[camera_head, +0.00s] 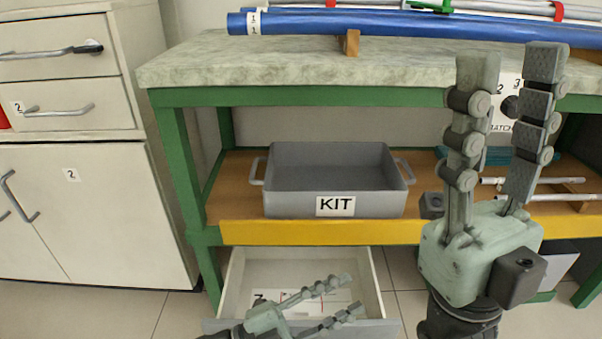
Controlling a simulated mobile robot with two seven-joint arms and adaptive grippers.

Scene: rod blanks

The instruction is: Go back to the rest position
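My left gripper (350,293) is low in the head view, in front of or over the open drawer (376,283) below the bench. Its two fingers point right and are apart, with nothing between them. My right gripper (512,62) is large and close to the camera at the right. Its fingers point up and stand apart, with nothing held between them. It hides part of the bench top, the lower shelf and a white sign behind it.
The green-framed bench (240,65) carries blue rods (330,23) on a wooden support (351,43). A grey KIT tray (385,178) sits on the lower shelf (235,185); it looks empty. Pale rods (560,182) lie at the shelf's right. A white cabinet (80,235) stands left.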

